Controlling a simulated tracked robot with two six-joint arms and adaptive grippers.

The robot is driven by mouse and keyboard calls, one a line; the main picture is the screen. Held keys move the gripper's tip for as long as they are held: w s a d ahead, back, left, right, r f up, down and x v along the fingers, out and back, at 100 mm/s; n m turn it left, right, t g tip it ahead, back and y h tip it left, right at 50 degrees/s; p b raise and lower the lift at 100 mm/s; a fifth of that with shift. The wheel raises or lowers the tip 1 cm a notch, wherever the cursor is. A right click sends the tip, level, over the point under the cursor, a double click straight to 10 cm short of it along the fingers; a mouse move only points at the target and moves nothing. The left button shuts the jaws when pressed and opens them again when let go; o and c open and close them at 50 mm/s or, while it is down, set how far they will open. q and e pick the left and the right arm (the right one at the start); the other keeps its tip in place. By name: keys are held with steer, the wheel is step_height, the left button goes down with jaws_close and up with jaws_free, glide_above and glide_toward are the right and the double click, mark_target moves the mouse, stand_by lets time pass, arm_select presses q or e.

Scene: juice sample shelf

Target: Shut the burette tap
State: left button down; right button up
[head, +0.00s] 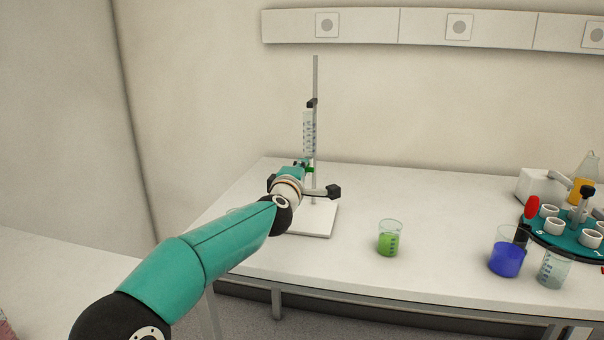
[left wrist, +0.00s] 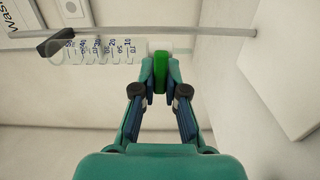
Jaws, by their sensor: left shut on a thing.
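The burette (head: 309,133) is a clear graduated tube clamped upright to a metal stand (head: 315,80) on the lab bench. It also shows, lying sideways, in the left wrist view (left wrist: 100,50). Its green tap (left wrist: 160,72) sits at the lower end of the tube, and a bit of it shows in the head view (head: 310,169). My left gripper (left wrist: 161,86) is shut on the tap, one finger on each side. In the head view the arm covers part of the stand's white base (head: 318,218). My right gripper is not in view.
A beaker of green liquid (head: 389,240) stands right of the stand. Further right are a blue beaker (head: 506,260), a clear beaker (head: 553,270) and a teal carousel (head: 560,238) with white cups. The bench between stand and carousel is mostly clear.

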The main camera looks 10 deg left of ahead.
arm_select(q)
steer(key=shift+a+f+n, duration=0.1)
steer(key=shift+f+n, duration=0.2)
steer(key=c, duration=1.2)
jaws_free()
steer(key=shift+r, duration=0.1)
steer(key=shift+s, duration=0.1)
steer(key=s, duration=1.1)
steer(key=shift+s, duration=0.4)
